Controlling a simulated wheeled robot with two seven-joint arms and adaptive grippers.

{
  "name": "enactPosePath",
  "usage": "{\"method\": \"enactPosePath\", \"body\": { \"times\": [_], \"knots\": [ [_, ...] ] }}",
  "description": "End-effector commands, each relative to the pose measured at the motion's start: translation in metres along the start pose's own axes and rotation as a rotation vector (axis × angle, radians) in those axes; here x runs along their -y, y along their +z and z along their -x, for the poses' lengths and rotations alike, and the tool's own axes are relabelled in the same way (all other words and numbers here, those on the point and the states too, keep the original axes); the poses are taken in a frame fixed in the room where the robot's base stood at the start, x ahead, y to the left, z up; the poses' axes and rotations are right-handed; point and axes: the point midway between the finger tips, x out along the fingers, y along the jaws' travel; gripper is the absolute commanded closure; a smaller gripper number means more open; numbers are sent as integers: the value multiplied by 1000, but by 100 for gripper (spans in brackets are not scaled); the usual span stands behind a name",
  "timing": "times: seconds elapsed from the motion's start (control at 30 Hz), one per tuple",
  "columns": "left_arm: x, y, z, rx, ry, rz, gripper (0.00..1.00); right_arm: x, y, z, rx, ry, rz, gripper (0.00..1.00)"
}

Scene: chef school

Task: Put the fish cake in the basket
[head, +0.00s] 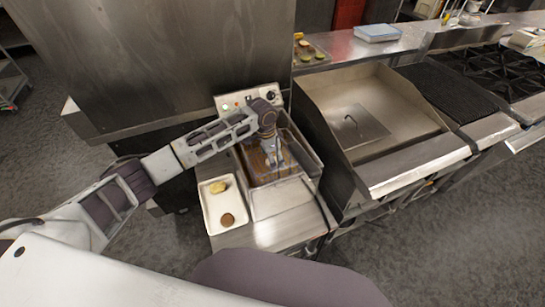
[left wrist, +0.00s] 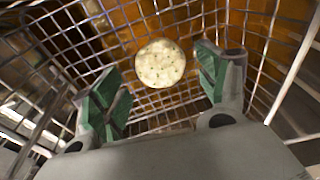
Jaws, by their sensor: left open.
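A pale, speckled round fish cake (left wrist: 160,63) lies on the wire mesh inside the basket (left wrist: 262,45) in the left wrist view. My left gripper (left wrist: 158,82) is open there, with its green-padded fingers on either side of the cake and apart from it. In the head view my left gripper (head: 273,158) points down into the fryer basket, and the arm and gripper hide part of it. The cake in the basket cannot be made out in the head view. My right gripper is not in view.
A white tray (head: 212,214) left of the fryer holds a yellowish oval piece (head: 219,187) and a brown round piece (head: 228,219). The fryer's control panel (head: 250,97) stands behind the basket. A steel griddle (head: 375,145) is to the right. Brown oil shows below the mesh.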

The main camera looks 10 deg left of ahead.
Motion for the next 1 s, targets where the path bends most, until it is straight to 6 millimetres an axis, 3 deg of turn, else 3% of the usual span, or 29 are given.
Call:
{"method": "enactPosePath", "body": {
  "times": [0.37, 1.0],
  "knots": [
    [0, -2, 19, -2, -1, -1, 26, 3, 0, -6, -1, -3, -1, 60],
    [0, -2, 110, -2, -1, 0, 26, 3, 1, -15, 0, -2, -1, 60]
  ]
}}
